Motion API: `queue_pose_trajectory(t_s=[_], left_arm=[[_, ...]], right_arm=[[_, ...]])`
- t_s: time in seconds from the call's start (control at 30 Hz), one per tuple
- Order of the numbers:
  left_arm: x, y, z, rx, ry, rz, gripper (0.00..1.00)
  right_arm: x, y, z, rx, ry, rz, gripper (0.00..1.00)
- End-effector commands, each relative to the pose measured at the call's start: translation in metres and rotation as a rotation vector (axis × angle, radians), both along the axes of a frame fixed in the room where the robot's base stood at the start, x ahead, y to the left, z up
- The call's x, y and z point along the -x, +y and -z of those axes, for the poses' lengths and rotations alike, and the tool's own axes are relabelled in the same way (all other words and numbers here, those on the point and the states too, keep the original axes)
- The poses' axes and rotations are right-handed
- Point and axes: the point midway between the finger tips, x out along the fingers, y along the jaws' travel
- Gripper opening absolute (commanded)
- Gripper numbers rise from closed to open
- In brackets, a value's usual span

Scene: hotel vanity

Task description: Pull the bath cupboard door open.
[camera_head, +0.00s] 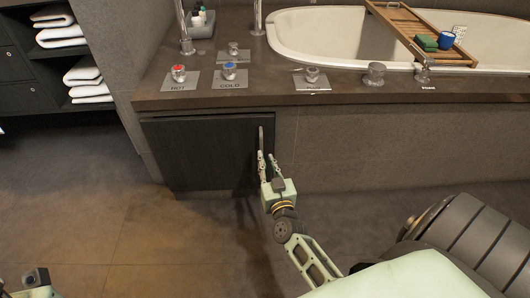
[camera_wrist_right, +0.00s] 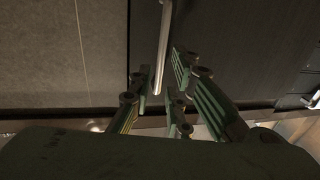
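The bath cupboard door (camera_head: 200,155) is a dark panel under the left end of the brown bath counter, and it looks closed. Its upright metal bar handle (camera_head: 261,138) is near the door's right edge. My right gripper (camera_head: 266,164) is at the lower end of the handle. In the right wrist view the handle (camera_wrist_right: 162,50) comes down between the spread fingers of the right gripper (camera_wrist_right: 160,82). The fingers look open, with gaps beside the bar; contact is not clear. Only a bit of my left arm shows at bottom left; its fingers are out of sight.
The counter (camera_head: 300,92) above carries several taps, with a bathtub (camera_head: 310,30) behind and a wooden bath tray (camera_head: 410,25) across it. Shelves with white towels (camera_head: 85,75) stand at the left. The floor (camera_head: 150,235) before the door is clear.

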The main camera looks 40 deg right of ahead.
Motion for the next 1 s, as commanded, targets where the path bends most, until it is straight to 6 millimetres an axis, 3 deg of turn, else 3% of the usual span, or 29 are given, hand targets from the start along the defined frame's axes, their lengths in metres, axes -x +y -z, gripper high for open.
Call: queue_pose_trajectory(t_s=[0.13, 0.43, 0.8, 1.0], left_arm=[[-0.001, 0.000, 0.005, -0.001, -0.014, -0.001, 0.40], [-0.005, -0.002, -0.003, -0.006, -0.066, -0.004, 0.40], [-0.006, -0.003, -0.007, -0.008, -0.072, -0.005, 0.40], [-0.006, -0.003, -0.007, -0.008, -0.072, -0.004, 0.40]], right_arm=[[-0.022, -0.008, 0.001, 0.000, -0.004, 0.001, 0.17], [-0.061, -0.023, 0.001, 0.000, 0.000, 0.000, 0.17], [-0.067, -0.025, 0.000, 0.000, 0.003, -0.002, 0.17], [-0.066, -0.024, 0.000, 0.000, 0.002, -0.002, 0.00]])
